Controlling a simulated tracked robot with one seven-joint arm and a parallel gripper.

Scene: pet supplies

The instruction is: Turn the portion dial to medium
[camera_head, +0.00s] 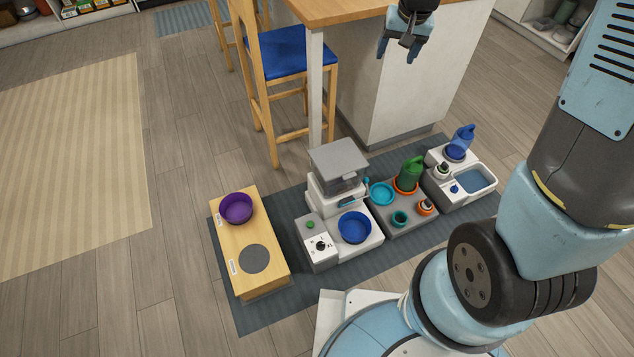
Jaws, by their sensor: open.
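The portion dial (320,245) is a small black knob on the white front box of the feeder (341,190), which stands on the grey-blue mat. Marks ring the knob, but they are too small to read, so I cannot tell its setting. A green button (310,225) sits on the same box behind the dial. The feeder has a grey lid on top, and a blue bowl (355,228) stands on its base. My gripper (398,53) is open and empty at the top of the view, in front of the counter, high up and far from the dial.
A wooden stand (276,276) with a purple bowl (236,208) is left of the feeder. A grey tray (402,220) with teal dishes, a green can and an orange-based bottle is right of it. A white basin unit (480,181) stands farther right. A chair (283,55) and counter are behind.

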